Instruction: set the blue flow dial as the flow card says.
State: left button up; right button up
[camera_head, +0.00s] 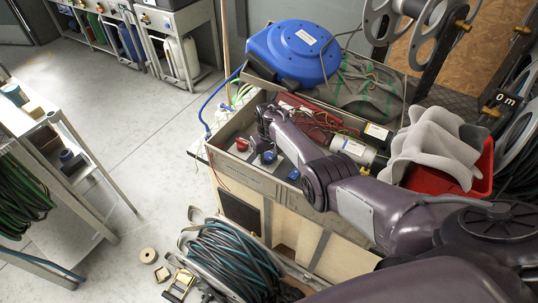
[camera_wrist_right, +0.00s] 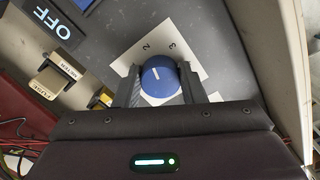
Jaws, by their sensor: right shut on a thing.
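The blue flow dial (camera_wrist_right: 160,76) sits on a white scale plate (camera_wrist_right: 184,43) in the right wrist view. The figures 2 and 3 show on the plate; its lower part is hidden. The dial's white line points up and slightly left, roughly toward the 2. My right gripper (camera_wrist_right: 160,87) has one finger on each side of the dial and is shut on it. I cannot make out a flow card. My left gripper is not in view.
An OFF label (camera_wrist_right: 52,22) and a yellow fuse block (camera_wrist_right: 49,83) lie left of the dial. A blue hose reel (camera_head: 293,50), a grey cylinder (camera_head: 353,149) and a red bin (camera_head: 480,178) with grey cloth crowd the bench.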

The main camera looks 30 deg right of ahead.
aim_at(267, 156)
jog(key=m, duration=0.4)
jog(key=shift+w+a+r, duration=0.1)
jog(key=shift+w+r, duration=0.05)
jog(key=shift+w, duration=0.05)
jog(key=shift+m+b, duration=0.35)
jog(key=shift+m, duration=1.75)
jog(key=o, duration=0.8)
jog(key=shift+o, duration=1)
notch_tip(267, 156, up, 7)
jog(key=shift+f+p, duration=0.2)
jog(key=shift+p, duration=0.7)
jog(key=shift+r, duration=0.55)
